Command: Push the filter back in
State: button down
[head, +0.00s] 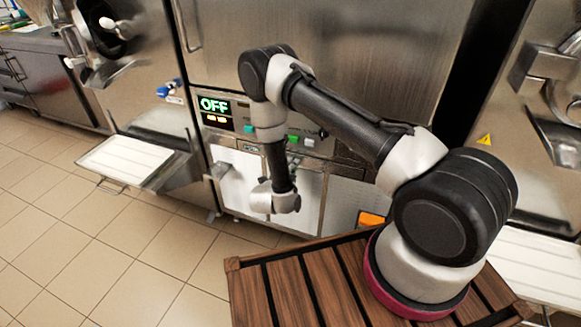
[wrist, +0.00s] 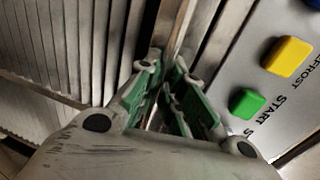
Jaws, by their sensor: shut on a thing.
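The filter (wrist: 178,28) shows in the wrist view as a thin upright metal strip running up from between my fingertips. My gripper (wrist: 172,88) has green-padded fingers, closed on the edge of this strip. Slatted metal surfaces lie on both sides of it, and I cannot tell which slats belong to the filter. How far the filter stands out of the machine is hidden.
A control panel with a yellow button (wrist: 288,57) and a green START button (wrist: 246,103) is close to the right of my fingers. A white tray shelf (head: 125,160) juts out at left in the head view. Tiled floor (head: 120,255) is clear at lower left.

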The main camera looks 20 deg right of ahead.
jog(key=c, duration=1.5)
grip_release()
jog(key=shift+w+d, duration=0.15)
jog(key=v, duration=1.2)
